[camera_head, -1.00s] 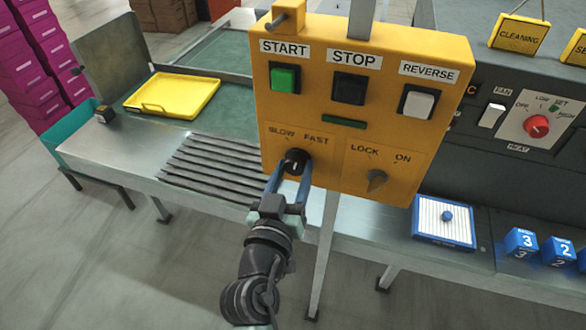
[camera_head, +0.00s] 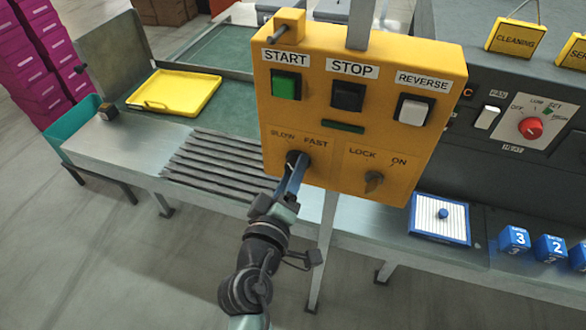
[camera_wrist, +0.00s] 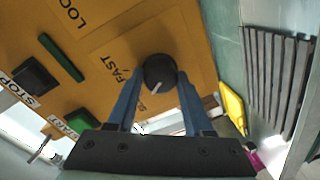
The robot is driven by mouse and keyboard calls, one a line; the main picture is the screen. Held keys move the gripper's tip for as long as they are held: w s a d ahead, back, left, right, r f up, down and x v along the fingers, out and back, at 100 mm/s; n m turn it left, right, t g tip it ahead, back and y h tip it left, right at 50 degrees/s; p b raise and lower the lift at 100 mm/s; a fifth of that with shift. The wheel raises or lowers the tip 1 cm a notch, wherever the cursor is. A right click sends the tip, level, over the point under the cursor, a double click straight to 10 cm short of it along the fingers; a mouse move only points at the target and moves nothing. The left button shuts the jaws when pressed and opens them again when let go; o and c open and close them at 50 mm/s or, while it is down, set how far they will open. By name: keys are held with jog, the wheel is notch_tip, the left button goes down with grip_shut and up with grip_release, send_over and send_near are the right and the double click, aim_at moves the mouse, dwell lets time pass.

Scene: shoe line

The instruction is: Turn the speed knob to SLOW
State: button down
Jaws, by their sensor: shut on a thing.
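The speed knob (camera_head: 294,156) is black and round, on the lower left of the yellow control box (camera_head: 325,128), below the SLOW and FAST labels. My gripper (camera_head: 297,166) is shut on it with its blue fingers, seen nearly edge-on from the head. In the wrist view the knob (camera_wrist: 160,70) sits between the two fingertips (camera_wrist: 158,84). Its white line slants to the lower left there, towards the label beside the left finger. That label is mostly hidden; the FAST label (camera_wrist: 115,70) shows clear of the finger.
The LOCK/ON switch (camera_head: 374,180) is close to the right of the knob. Green START (camera_head: 286,84), black STOP (camera_head: 347,96) and white REVERSE (camera_head: 412,111) buttons are above. A slatted metal strip (camera_head: 222,165) and the bench lie behind and left.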

jog(key=shift+n, duration=0.4)
jog(key=shift+c, duration=1.5)
grip_release()
jog(key=b+v, duration=0.2)
jog(key=v, duration=1.1)
jog(key=shift+b, duration=0.4)
jog(key=shift+w+a+r, duration=0.1)
